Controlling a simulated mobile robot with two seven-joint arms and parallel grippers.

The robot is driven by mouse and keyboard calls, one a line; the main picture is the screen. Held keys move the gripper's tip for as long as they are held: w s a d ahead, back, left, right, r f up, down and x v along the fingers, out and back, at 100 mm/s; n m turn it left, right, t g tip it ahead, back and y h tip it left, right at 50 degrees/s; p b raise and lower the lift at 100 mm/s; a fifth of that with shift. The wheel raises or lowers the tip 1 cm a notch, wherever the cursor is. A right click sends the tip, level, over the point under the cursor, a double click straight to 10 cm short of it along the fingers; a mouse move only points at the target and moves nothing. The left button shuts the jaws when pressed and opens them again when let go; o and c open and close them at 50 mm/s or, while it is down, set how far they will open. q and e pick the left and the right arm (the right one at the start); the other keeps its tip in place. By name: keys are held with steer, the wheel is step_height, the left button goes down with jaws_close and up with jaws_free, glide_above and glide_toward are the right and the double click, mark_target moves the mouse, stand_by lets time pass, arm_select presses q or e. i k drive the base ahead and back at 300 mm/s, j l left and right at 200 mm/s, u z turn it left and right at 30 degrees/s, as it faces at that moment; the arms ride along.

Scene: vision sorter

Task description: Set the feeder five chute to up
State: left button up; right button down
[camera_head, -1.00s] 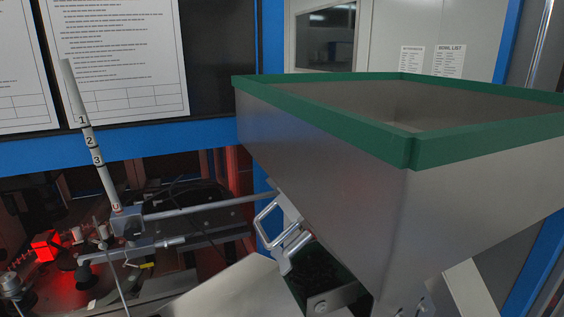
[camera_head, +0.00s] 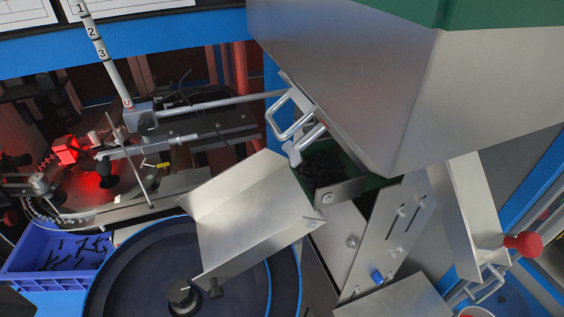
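A bare metal chute (camera_head: 245,215) with raised side walls sits under the outlet of the large hopper (camera_head: 345,85). It slopes down to the left, and its lower end hangs over a dark round bowl (camera_head: 135,275) with a blue rim. A silver looped handle (camera_head: 290,117) is beside the hopper outlet, above the chute's upper end. No feeder number is readable, so I cannot tell from labels that this is feeder five. Neither of my grippers is in view.
Small black parts fill the outlet trough (camera_head: 322,168). A blue-purple crate (camera_head: 40,277) with black parts stands at lower left. A red knob (camera_head: 523,244) on a metal arm is at right. Sensor rods and a red-lit disc station (camera_head: 105,185) are left of the chute.

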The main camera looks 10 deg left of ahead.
mark_target(253, 210)
steer(key=l+u, duration=0.2)
steer(key=l, duration=0.25)
steer(key=k+l+u, duration=0.2)
steer(key=l, duration=0.25)
steer(key=k+l+u, duration=0.2)
steer(key=l, duration=0.2)
steer(key=i+l, duration=0.05)
steer(key=i, duration=0.05)
